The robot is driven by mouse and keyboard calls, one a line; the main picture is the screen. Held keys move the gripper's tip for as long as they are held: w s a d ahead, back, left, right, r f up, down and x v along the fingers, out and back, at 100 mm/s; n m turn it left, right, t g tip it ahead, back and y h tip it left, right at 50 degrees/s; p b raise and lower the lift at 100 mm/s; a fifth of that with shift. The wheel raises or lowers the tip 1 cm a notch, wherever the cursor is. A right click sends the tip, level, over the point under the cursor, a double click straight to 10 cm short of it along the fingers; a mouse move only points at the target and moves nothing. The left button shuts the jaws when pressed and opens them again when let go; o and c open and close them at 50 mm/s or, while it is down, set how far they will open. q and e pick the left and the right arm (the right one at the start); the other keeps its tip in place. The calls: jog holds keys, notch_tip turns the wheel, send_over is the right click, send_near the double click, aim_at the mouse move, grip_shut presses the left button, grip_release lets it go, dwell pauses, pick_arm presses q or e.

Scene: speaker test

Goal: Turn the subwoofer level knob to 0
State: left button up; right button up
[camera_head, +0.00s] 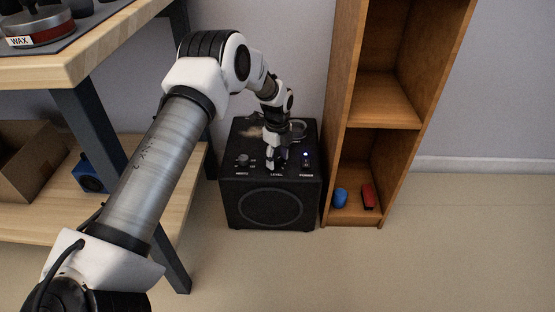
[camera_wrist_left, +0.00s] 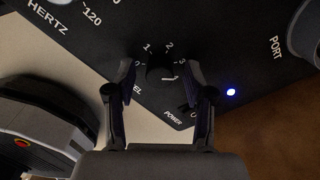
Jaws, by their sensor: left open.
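The black subwoofer (camera_head: 233,205) stands on the floor, its control panel on top. The dark level knob (camera_wrist_left: 160,71) lies between the fingers of my left gripper (camera_wrist_left: 160,66) in the wrist view, with the numbers 0 to 3 around it. My left gripper (camera_head: 277,160) is open and reaches down over the level area in the head view. The fingers are on either side of the knob; I cannot tell whether they touch it. The knob's pointer direction is not clear. My right gripper is not in view.
The hertz knob (camera_head: 243,160) is left of my gripper and the power switch (camera_head: 306,161) right, near a lit blue light (camera_wrist_left: 231,92). A wooden shelf (camera_head: 338,110) stands close on the right. A workbench (camera_head: 100,62) is on the left. Floor in front is clear.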

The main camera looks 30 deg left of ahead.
pick_arm(q)
grip_shut()
